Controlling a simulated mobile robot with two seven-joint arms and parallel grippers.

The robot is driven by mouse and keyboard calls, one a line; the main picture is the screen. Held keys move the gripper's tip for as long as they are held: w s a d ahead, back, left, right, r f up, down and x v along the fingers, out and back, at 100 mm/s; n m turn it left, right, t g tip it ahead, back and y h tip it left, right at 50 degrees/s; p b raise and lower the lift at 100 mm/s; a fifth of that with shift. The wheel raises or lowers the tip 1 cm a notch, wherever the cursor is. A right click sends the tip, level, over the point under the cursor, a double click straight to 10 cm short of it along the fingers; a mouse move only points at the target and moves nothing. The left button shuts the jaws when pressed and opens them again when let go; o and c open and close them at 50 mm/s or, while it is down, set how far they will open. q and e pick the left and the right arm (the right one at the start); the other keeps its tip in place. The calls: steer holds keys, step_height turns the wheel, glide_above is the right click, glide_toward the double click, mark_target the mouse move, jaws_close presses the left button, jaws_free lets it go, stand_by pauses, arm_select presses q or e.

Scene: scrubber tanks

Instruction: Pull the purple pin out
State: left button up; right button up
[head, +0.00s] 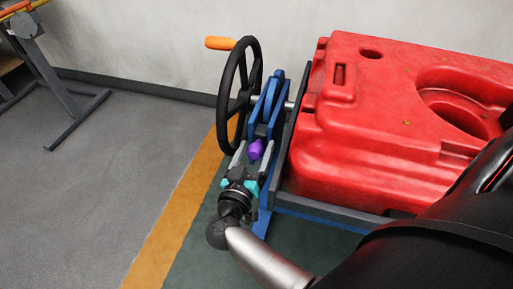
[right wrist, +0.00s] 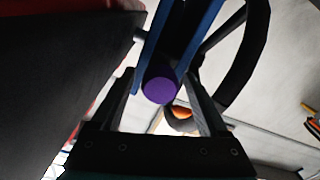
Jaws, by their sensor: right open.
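The purple pin (head: 256,149) sits in the blue bracket (head: 269,104) beside the black handwheel (head: 240,98). My right gripper (head: 254,153) is open at the pin, with one finger on either side of it in the head view. In the right wrist view the pin's round purple end (right wrist: 160,85) faces the camera and shows between the two fingertips (right wrist: 164,82). I cannot tell whether either finger touches it. The rest of the pin is hidden inside the bracket. My left gripper is not in view.
A big red tank (head: 385,130) on a blue and dark frame stands right of the bracket. An orange handle (head: 220,43) sticks out from the handwheel's top. A yellow-orange floor stripe (head: 170,215) runs below. The grey floor (head: 110,190) at left is clear; a metal stand (head: 57,85) is at far left.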

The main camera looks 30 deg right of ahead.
jaws_close()
stand_by(0.6)
stand_by(0.8)
